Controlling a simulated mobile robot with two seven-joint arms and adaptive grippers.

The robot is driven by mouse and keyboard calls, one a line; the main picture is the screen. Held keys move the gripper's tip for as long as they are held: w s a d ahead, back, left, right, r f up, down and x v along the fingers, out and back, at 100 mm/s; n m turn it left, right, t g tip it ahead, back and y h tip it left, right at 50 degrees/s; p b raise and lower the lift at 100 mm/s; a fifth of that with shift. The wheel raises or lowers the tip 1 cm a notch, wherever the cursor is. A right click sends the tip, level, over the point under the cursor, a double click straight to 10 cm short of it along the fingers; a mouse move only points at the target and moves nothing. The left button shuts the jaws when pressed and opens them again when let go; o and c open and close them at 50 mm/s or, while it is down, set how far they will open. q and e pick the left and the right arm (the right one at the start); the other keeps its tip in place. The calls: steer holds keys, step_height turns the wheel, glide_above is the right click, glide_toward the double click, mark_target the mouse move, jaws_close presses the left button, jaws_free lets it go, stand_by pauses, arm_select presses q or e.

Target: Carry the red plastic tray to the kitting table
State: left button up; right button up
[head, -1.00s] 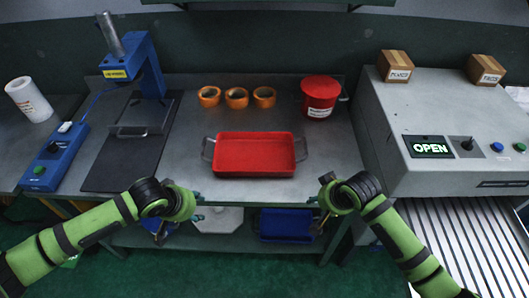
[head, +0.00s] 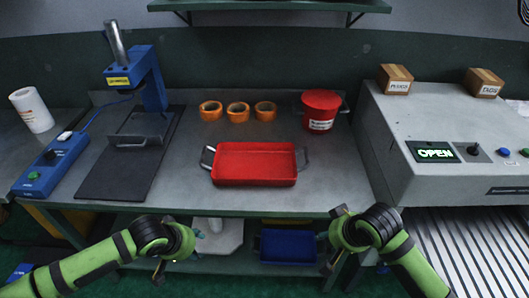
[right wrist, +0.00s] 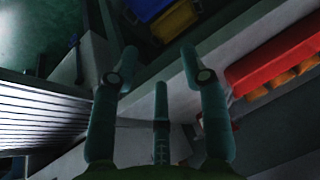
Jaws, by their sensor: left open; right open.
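The red plastic tray (head: 254,164) lies flat on the grey bench, with a metal handle at its left end and another at its right end. Part of it also shows at the right of the right wrist view (right wrist: 262,72). My left gripper (head: 160,270) is in front of the bench edge, below and left of the tray, open and empty. My right gripper (head: 326,262) is in front of the bench edge, below and right of the tray. In the right wrist view its fingers (right wrist: 158,75) are spread with nothing between them.
Orange tape rolls (head: 238,112) and a red bucket (head: 320,110) stand behind the tray. A blue press (head: 150,80) stands at the left. A grey machine (head: 430,120) with an OPEN display stands at the right. A blue tray (head: 288,247) is on the lower shelf.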

steer(key=a+v, duration=0.1)
steer(key=v, duration=0.6)
steer(key=shift+d, duration=0.5)
steer(key=shift+w+r, duration=0.1)
